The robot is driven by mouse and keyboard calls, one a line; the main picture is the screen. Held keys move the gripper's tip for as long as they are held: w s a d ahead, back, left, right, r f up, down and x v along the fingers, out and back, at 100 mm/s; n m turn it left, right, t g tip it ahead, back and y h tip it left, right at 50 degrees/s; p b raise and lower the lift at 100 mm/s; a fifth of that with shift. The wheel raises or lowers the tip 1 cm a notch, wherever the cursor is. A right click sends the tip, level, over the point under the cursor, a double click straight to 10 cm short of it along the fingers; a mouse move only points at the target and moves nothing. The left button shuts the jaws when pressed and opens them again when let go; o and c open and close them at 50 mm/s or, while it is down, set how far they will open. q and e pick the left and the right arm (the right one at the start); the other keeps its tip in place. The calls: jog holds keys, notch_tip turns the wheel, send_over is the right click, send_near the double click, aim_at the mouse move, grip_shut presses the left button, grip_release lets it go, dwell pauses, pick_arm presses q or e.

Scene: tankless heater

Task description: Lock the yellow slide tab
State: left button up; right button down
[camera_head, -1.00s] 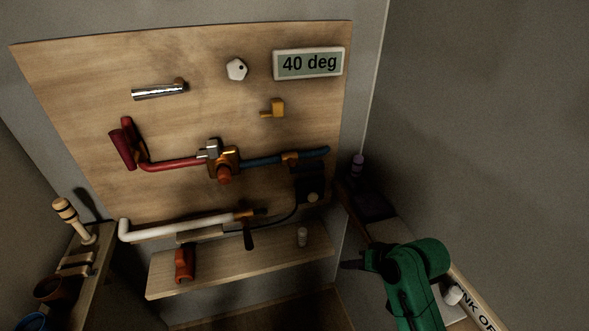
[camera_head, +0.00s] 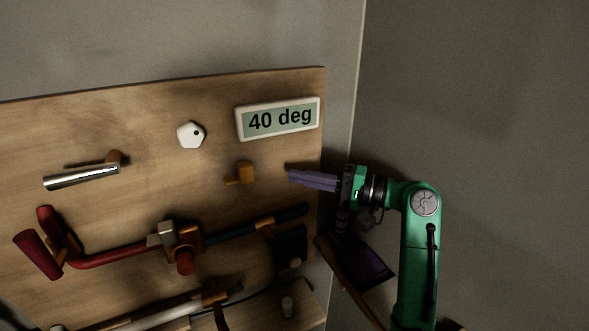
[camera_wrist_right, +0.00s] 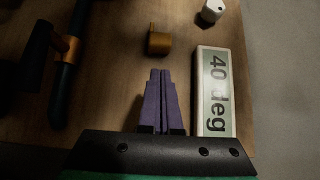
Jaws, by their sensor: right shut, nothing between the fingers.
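The yellow slide tab (camera_head: 241,174) is a small yellow-orange piece on the wooden board, below and left of the display. It also shows in the right wrist view (camera_wrist_right: 159,42), just beyond my fingertips. My right gripper (camera_head: 291,172) has purple fingers that are shut and empty. They point left toward the tab from its right side, with a gap between. In the right wrist view the closed fingertips (camera_wrist_right: 160,73) are near the tab and apart from it. My left gripper is not in view.
The "40 deg" display (camera_head: 278,120) is close above my right fingers. A white knob (camera_head: 191,135) is up left of the tab. A blue pipe (camera_head: 240,235) and a red pipe (camera_head: 115,256) run below. A grey wall stands right of the board.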

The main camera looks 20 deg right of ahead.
aim_at(253, 176)
jog(key=p+x, duration=0.2)
jog(key=x, duration=0.6)
jog(key=shift+w+d+f, duration=0.15)
jog(key=shift+w+d, duration=0.05)
jog(key=shift+a, duration=0.1)
jog(key=a+p, duration=0.1)
jog(key=a, duration=0.2)
jog(key=shift+s, duration=0.15)
jog(key=shift+a, duration=0.3)
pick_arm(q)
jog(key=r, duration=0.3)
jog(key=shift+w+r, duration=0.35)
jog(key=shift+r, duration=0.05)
